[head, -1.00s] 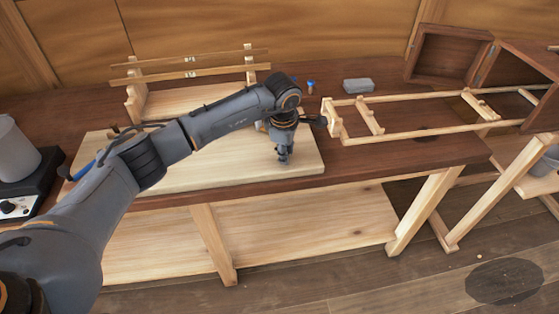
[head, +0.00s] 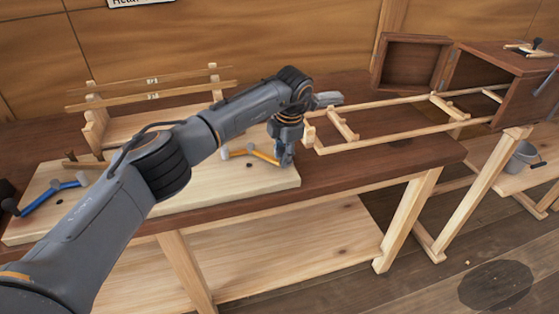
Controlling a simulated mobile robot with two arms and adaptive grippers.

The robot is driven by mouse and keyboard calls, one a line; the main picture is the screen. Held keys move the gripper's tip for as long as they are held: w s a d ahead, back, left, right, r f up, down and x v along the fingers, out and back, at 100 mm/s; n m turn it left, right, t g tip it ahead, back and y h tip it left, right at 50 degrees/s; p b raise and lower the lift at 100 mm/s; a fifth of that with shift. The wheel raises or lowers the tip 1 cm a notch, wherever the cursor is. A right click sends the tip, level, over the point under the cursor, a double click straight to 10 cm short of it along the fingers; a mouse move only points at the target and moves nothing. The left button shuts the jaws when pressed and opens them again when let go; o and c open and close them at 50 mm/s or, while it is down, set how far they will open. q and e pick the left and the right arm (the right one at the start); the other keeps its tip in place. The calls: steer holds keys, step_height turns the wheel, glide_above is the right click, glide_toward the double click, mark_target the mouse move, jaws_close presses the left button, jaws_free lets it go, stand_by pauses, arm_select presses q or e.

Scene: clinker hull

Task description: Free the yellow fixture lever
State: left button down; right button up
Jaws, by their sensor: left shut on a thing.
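The yellow lever (head: 262,155) lies on the right part of the pale wooden board (head: 225,187) on the bench, beside a small grey round piece at its left. My left gripper (head: 286,161) points down over the board's right end and is shut on the right end of the yellow lever. The fingers hide that end. A blue lever (head: 45,195) with a dark knob sits at the board's left end. My right gripper is not in view.
A wooden rack with slats (head: 150,88) stands behind the board. A grey block (head: 327,99) lies behind my wrist. A grey bucket (head: 522,157) stands lower right.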

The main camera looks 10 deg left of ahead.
arm_select(q)
steer(key=shift+w+r, duration=0.15)
steer(key=shift+w, duration=0.05)
stand_by(0.3)
steer(key=c, duration=1)
jaws_free()
step_height(320, 180, up, 12)
steer(key=s+d, duration=0.1)
steer(key=s, duration=0.1)
steer(key=shift+d, duration=0.25)
steer(key=shift+f, duration=0.2)
